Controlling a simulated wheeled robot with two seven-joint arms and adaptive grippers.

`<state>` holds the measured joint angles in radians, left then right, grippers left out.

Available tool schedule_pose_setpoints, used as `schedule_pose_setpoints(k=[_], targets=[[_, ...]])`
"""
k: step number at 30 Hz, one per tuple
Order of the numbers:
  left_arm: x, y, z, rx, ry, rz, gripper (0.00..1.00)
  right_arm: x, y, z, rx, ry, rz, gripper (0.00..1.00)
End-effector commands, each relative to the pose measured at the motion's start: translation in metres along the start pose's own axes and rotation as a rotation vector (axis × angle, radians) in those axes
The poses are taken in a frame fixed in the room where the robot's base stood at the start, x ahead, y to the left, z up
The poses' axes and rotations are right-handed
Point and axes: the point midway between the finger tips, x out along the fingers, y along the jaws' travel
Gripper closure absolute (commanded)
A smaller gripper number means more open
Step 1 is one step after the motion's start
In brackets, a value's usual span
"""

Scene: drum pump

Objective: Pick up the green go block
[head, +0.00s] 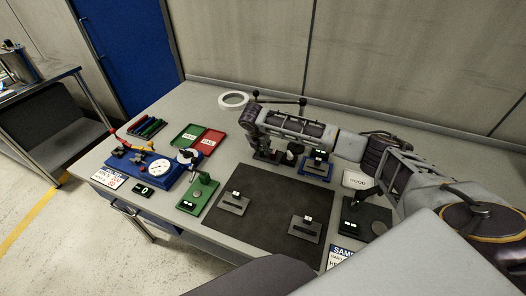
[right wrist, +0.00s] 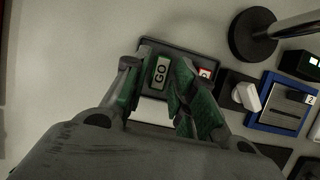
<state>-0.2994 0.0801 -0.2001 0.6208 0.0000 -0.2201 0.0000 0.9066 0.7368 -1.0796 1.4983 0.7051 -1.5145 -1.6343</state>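The green go block (right wrist: 160,72) shows in the right wrist view with a pale "GO" label, standing in a dark holder (right wrist: 178,46). My right gripper (right wrist: 155,66) is open, with one finger on either side of the go block; a gap shows on the left side, and contact on the right cannot be told. In the head view my right gripper (head: 263,151) points down at the back of the table and mostly hides the block. A block with a red label (right wrist: 205,73) is beside it, partly behind the right finger. My left gripper is not in view.
A black round base with a post (right wrist: 253,36) and a blue-edged fixture (right wrist: 282,106) are right of the gripper.

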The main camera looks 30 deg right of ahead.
Motion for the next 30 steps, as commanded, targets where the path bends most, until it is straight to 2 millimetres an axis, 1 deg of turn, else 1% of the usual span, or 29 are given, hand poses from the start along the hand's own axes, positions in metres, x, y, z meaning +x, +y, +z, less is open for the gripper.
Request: schedule_pose_setpoints(k=[1, 3, 6, 20, 21, 27, 30], targets=[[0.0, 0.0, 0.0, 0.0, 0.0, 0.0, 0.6, 0.006, 0.0, -0.002, -0.002, 0.002, -0.002, 0.73], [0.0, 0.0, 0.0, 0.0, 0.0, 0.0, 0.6, 0.012, -0.001, -0.001, -0.002, 0.001, -0.002, 0.73], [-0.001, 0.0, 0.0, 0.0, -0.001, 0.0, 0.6, 0.016, -0.001, -0.001, -0.002, 0.0, -0.001, 0.73], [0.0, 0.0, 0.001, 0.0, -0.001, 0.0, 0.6, 0.017, -0.001, -0.001, -0.002, 0.0, 0.0, 0.73], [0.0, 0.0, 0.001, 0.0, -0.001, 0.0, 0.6, 0.017, -0.001, -0.001, -0.002, 0.0, 0.0, 0.74], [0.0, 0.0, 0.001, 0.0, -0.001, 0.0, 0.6, 0.017, -0.001, -0.001, -0.002, 0.0, 0.0, 1.0], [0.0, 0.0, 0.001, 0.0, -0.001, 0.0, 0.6, 0.017, 0.0, -0.001, -0.002, 0.0, 0.0, 1.0]])
